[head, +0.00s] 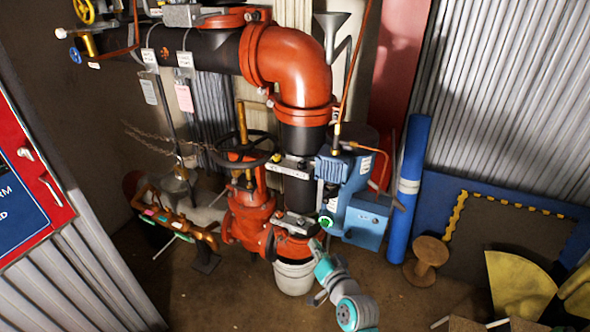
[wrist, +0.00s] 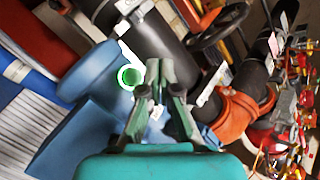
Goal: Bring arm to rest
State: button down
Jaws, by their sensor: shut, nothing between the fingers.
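My gripper (head: 315,245) is at the lower middle of the head view, with my teal and grey arm below it. It points up toward the pipework, and its fingertips appear just below the blue actuator unit (head: 368,212). In the wrist view my gripper (wrist: 158,68) has its two fingers together with nothing between them. A lit green ring (head: 326,221) is on the blue unit; in the wrist view this ring (wrist: 130,77) shows just left of the fingertips. I cannot tell whether the fingertips touch anything.
An orange-red elbow pipe (head: 292,62) and a red valve (head: 248,210) with a black handwheel (head: 244,150) stand ahead. A white bucket (head: 294,277) is under the pipe, beside my gripper. A blue roll (head: 408,190) and a wooden spool (head: 427,258) are right.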

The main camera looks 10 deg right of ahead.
jog(key=s+d+f+n+h, duration=0.1)
jog(key=s+f, duration=0.3)
jog(key=s, duration=1)
jog(key=s+f+n+h, duration=0.1)
jog(key=s+f, duration=0.3)
jog(key=s, duration=1)
jog(key=s+r+n, duration=0.1)
jog(key=s+r, duration=0.2)
jog(key=s, duration=0.4)
jog(key=s+r+n+g, duration=0.1)
jog(key=s+r, duration=0.3)
jog(key=s, duration=0.4)
jog(key=s+r+n, duration=0.1)
jog(key=s+r, duration=0.3)
jog(key=s, duration=0.3)
jog(key=shift+s+d+n+h, duration=0.15)
jog(key=shift+s+n+h, duration=0.15)
jog(key=shift+s, duration=0.1)
